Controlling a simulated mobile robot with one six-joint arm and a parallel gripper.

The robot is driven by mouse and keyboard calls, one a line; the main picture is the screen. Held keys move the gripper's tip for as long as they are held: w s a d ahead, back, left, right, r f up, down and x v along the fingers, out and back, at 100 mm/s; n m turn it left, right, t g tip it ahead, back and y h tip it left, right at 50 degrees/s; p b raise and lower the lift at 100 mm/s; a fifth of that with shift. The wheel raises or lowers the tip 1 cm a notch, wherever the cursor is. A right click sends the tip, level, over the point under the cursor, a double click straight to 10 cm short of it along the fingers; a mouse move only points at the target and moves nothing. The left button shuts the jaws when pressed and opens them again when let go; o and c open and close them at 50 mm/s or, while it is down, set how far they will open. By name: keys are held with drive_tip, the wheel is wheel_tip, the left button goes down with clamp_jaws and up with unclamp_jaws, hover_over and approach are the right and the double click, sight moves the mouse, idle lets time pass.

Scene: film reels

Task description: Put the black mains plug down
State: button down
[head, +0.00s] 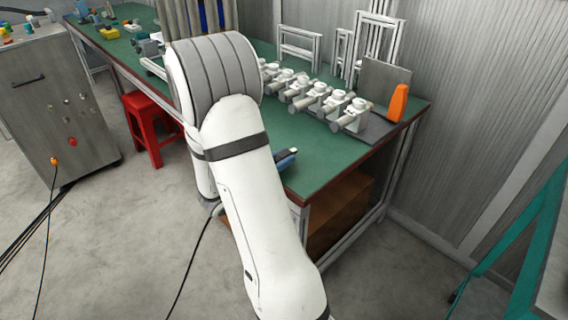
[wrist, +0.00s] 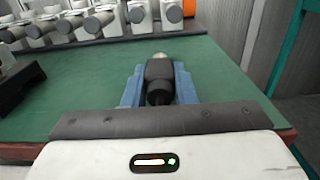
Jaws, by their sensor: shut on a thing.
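The black mains plug (wrist: 159,72) is between the blue fingers of my gripper (wrist: 158,80) in the wrist view, with its prong end pointing away toward the back of the bench. My gripper is shut on it. In the head view my gripper (head: 287,157) shows as a small blue part beside my white arm, over the near right end of the green bench (head: 335,165). The arm hides most of it. I cannot tell whether the plug touches the bench top.
A row of grey-white devices with cylinders (head: 318,97) stands along the back of the bench. An orange wedge-shaped thing (head: 398,103) stands at their right end. A dark object (wrist: 20,85) lies left of the plug. Green surface around the plug is clear.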

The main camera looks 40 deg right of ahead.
drive_tip(key=shift+f, duration=0.9)
drive_tip(key=shift+f, duration=0.1)
drive_tip(key=c, duration=1.2)
unclamp_jaws()
drive_tip(key=shift+o, duration=0.2)
